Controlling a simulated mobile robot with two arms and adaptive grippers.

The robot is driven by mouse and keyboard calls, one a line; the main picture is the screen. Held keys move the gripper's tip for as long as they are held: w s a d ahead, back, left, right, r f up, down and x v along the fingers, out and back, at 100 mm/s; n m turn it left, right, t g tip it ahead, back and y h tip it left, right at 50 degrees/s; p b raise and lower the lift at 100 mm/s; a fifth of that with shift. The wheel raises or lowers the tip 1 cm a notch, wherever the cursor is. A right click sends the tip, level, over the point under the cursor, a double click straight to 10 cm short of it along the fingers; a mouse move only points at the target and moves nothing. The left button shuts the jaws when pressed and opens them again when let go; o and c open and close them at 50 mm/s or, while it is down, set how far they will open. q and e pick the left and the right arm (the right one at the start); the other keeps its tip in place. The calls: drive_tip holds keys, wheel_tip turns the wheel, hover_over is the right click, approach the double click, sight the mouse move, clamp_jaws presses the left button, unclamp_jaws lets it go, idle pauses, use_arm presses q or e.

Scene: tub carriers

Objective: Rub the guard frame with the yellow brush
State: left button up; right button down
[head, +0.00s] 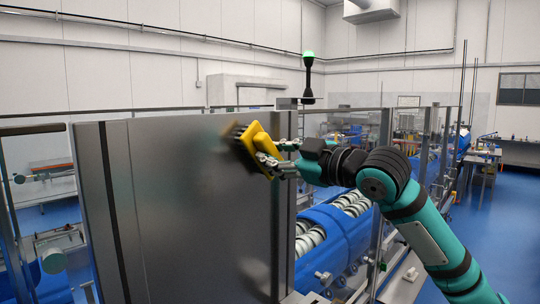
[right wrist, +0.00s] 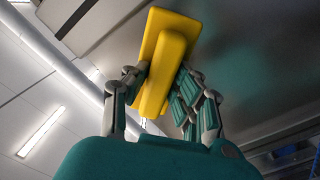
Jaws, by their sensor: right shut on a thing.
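The yellow brush (head: 258,145) with dark bristles is near the upper right part of a large grey metal panel of the guard frame (head: 200,215). Its bristles face the panel and seem to touch it, though the exact contact is hard to tell. My right gripper (head: 270,162) is shut on the brush. In the right wrist view the brush's yellow back and handle (right wrist: 165,65) sit between the fingers of the right gripper (right wrist: 162,88), with the grey panel (right wrist: 245,50) behind. Darker smudges show on the panel around the brush. My left gripper is not in view.
A blue conveyor (head: 335,235) with light rollers runs just right of the panel, below my right arm. Clear guard panels and posts stand along it. A signal lamp (head: 308,75) glowing green rises behind the panel. Blue floor (head: 500,220) is open at the right.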

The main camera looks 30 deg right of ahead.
drive_tip(key=shift+a, duration=0.1)
drive_tip(key=shift+s, duration=0.15)
drive_tip(key=shift+s+d+b, duration=0.25)
drive_tip(key=shift+s+b, duration=0.2)
drive_tip(key=shift+s, duration=0.2)
drive_tip(key=b+v, duration=0.1)
drive_tip(key=v, duration=0.2)
drive_tip(key=shift+s+d, duration=0.2)
drive_tip(key=shift+s, duration=0.45)
drive_tip(key=shift+b, duration=0.3)
drive_tip(key=b+v, duration=0.1)
drive_tip(key=v, duration=0.2)
